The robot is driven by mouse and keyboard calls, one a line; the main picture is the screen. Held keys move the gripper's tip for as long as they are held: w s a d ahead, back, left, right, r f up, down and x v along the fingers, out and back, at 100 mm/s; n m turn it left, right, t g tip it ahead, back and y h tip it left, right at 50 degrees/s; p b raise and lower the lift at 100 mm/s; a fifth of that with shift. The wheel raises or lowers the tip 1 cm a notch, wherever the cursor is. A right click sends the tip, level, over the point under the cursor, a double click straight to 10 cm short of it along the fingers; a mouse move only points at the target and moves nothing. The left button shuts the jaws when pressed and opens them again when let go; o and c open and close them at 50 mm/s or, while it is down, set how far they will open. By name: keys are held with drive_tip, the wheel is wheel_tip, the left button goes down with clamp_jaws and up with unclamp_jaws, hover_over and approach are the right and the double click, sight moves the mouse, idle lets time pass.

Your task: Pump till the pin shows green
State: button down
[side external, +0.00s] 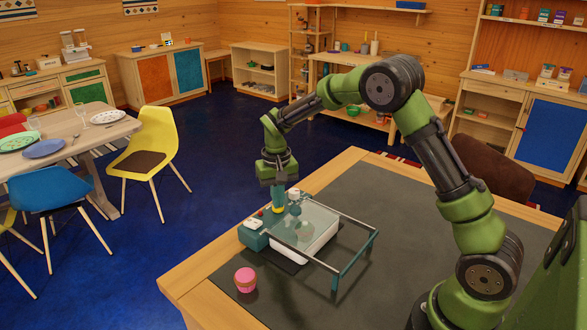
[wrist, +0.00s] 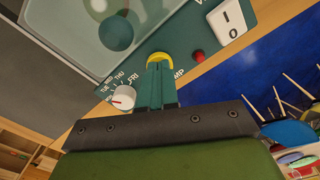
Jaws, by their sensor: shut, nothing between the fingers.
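A teal vacuum device with a clear lid over a white tray (side external: 300,245) stands on the table. In the wrist view its teal panel (wrist: 180,30) carries a yellow-rimmed pump button (wrist: 160,56), partly hidden by my fingers, beside partly covered lettering ending in "MP". A small pin (wrist: 198,56) to the right of the button shows red. My gripper (wrist: 156,68) is shut and empty, its fingertips at the yellow part. In the side view my gripper (side external: 278,203) points down over the panel end; whether it touches or presses the button I cannot tell.
A white dial (wrist: 124,97) with day names sits left of my fingers, and a white I/O rocker switch (wrist: 228,18) lies beyond the pin. The dark mat (side external: 380,210) is clear to the right.

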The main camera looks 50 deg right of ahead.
drive_tip(key=shift+f, duration=0.1)
drive_tip(key=shift+r, duration=1)
drive_tip(key=shift+r, duration=2.55)
drive_tip(key=shift+f, duration=0.35)
drive_tip(key=s+a+r+t, duration=0.2)
drive_tip(key=s+r, duration=0.2)
drive_tip(key=s, duration=0.4)
drive_tip(key=s+a+r+n+t+y, duration=0.1)
drive_tip(key=s+a+r+t, duration=0.1)
drive_tip(key=s, duration=0.6)
drive_tip(key=s+a+r+n+t+y, duration=0.1)
drive_tip(key=s+a+r+t, duration=0.2)
drive_tip(key=s+r, duration=0.2)
drive_tip(key=s, duration=0.3)
drive_tip(key=shift+a+r, duration=0.3)
drive_tip(key=shift+r, duration=0.05)
